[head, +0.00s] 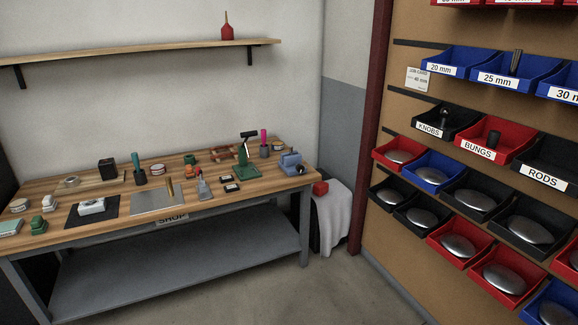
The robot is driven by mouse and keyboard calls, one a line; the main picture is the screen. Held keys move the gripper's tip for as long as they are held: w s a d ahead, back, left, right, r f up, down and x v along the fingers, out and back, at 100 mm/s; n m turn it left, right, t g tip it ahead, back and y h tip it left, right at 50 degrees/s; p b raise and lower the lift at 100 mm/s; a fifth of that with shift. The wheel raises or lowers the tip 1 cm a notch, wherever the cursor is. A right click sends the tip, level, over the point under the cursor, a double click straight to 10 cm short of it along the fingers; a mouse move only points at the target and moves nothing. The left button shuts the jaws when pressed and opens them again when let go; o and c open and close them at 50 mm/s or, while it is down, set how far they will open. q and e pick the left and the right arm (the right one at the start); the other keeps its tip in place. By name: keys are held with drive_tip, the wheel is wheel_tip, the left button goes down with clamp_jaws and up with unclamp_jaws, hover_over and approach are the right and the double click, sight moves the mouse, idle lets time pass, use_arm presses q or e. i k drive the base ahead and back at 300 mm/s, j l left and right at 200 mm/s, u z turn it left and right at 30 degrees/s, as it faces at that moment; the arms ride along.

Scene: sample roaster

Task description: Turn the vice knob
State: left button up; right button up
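A small blue-grey block-like thing (290,162), which looks like the vice, sits at the right end of the wooden workbench (105,184). Its knob is too small to make out from here. Neither of my grippers shows in the head view, and I am well back from the bench.
A green press-like stand (244,160) is just left of the vice. Small tools and tins crowd the bench top. A wall of labelled bins (480,141) stands at right, and a shelf (140,54) hangs above the bench. The floor (330,290) in front is clear.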

sight(300, 168)
drive_tip(key=i+j+z, duration=0.2)
drive_tip(key=i, duration=0.3)
drive_tip(key=i+l, duration=0.1)
drive_tip(key=i, duration=0.45)
drive_tip(key=i+l+z, duration=0.1)
drive_tip(key=i, duration=0.45)
